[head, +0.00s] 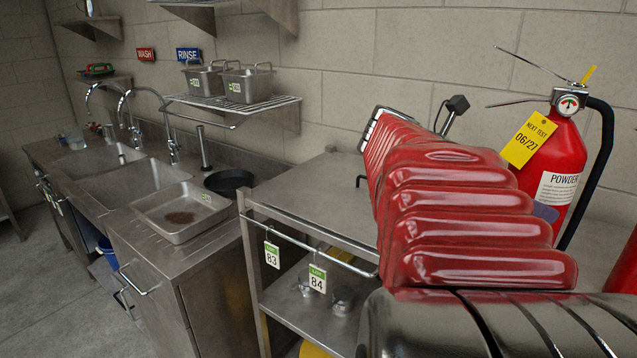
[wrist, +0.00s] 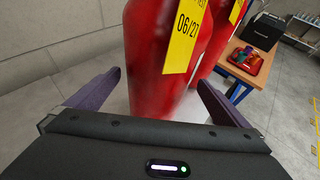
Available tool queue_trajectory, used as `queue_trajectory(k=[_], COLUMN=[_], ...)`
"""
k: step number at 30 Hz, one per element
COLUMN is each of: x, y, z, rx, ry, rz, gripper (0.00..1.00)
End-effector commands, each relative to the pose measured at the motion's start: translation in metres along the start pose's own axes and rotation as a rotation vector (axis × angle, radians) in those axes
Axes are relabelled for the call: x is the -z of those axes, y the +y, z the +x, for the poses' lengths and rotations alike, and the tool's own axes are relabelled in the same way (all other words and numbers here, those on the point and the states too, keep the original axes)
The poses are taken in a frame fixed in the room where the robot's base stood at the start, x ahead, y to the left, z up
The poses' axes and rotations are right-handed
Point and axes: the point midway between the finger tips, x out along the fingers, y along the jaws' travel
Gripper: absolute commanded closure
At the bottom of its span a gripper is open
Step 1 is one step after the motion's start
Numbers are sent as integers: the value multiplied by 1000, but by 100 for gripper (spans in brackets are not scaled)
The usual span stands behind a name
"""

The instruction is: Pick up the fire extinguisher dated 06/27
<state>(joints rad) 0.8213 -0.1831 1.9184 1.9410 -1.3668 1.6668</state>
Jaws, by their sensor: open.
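The fire extinguisher dated 06/27 (head: 560,170) stands upright at the right in the head view. It is red, with a gauge, black hose, white POWDER label and yellow tag (head: 529,140) reading NEXT TEST 06/27. In the wrist view its red body (wrist: 155,60) and tag (wrist: 187,30) are close ahead. My gripper (wrist: 160,80) is open, its two purple fingers to either side of the red body's lower part. I cannot tell whether they touch it. In the head view my red ribbed arm hides part of the extinguisher and most of the gripper.
A second red cylinder (wrist: 215,45) with a yellow tag stands just behind, to the right, in the wrist view. Beyond it is a wooden-topped table (wrist: 262,62). A steel trolley (head: 310,205) and sink counter (head: 120,220) lie left; a block wall (head: 340,70) is behind.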

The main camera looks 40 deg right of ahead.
Motion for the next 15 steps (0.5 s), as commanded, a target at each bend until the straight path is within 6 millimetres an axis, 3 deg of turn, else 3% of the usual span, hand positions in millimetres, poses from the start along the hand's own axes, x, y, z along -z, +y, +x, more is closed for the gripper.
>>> queue_trajectory(k=[8, 15], x=[0, 1], y=[0, 0], z=[1, 20], rx=[0, 4], ry=[0, 0], rz=[0, 0], gripper=[0, 0])
